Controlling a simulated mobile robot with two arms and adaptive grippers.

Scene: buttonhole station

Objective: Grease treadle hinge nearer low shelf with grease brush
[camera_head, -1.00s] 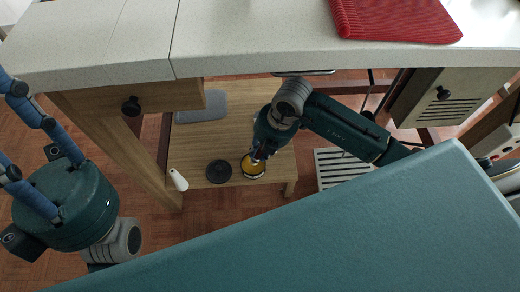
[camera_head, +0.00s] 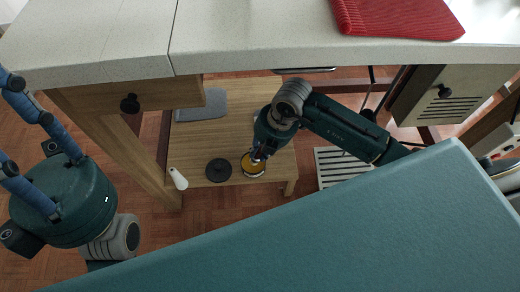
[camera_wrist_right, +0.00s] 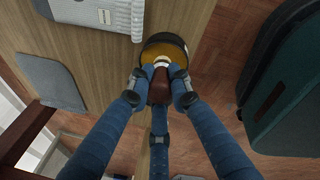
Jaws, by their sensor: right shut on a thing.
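My right gripper (camera_head: 260,155) reaches down over the low shelf (camera_head: 235,118). In the right wrist view its blue fingers (camera_wrist_right: 160,82) are shut on the grease brush (camera_wrist_right: 157,92), whose brown handle shows between them. The brush's pale collar points into the round tin of yellow grease (camera_wrist_right: 178,50); its bristles are hidden. The tin also shows in the head view (camera_head: 252,167), near the shelf's front edge. The slatted treadle (camera_head: 338,167) lies low to the right of the shelf; I cannot make out its hinges. My left gripper (camera_head: 12,128) is at the left edge, fingers spread and empty.
A dark round disc (camera_head: 218,170), a white bottle (camera_head: 178,179) and a grey pad (camera_head: 203,106) are on the shelf. The tabletop (camera_head: 255,40) with a red mat (camera_head: 395,18) overhangs it.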

